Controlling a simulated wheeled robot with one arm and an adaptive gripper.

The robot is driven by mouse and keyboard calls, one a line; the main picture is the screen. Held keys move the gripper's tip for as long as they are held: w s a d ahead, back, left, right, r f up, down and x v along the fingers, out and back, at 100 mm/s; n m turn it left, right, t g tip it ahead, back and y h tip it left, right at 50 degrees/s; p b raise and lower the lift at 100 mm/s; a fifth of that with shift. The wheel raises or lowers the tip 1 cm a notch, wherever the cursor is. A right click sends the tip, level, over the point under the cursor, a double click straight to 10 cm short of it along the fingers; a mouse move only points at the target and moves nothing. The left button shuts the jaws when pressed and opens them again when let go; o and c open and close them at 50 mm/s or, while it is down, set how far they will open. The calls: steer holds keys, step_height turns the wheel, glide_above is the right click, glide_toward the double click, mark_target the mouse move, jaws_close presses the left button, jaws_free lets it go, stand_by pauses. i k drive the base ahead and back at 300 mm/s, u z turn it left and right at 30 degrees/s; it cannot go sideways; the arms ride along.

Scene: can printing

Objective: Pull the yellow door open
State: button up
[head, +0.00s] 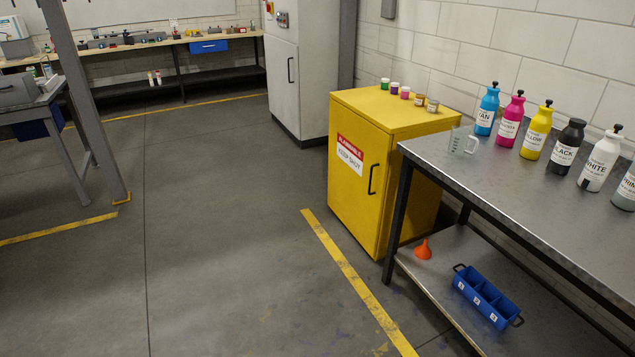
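The yellow cabinet (395,108) stands against the right wall, just beyond the metal table. Its yellow door (352,208) faces left toward the open floor and looks shut. A black bar handle (372,179) is upright on the door's right side, near the table. A red and white label (350,154) with "KEEP SHUT" is on the door's upper part. My gripper is not in view.
The metal table (450,171) stands close to the cabinet's right, with ink bottles on top. Its lower shelf holds an orange funnel (423,250) and a blue crate (459,268). Small jars (406,92) stand on the cabinet. The floor (220,220) before the door is clear.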

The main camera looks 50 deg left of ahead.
mark_target(359, 151)
steer(key=u, duration=1.3)
steer(key=i, duration=1.3)
steer(key=u, duration=0.5)
steer(key=i, duration=1.35)
steer(key=u, duration=1)
steer(key=i, duration=0.25)
steer(key=u, duration=0.2)
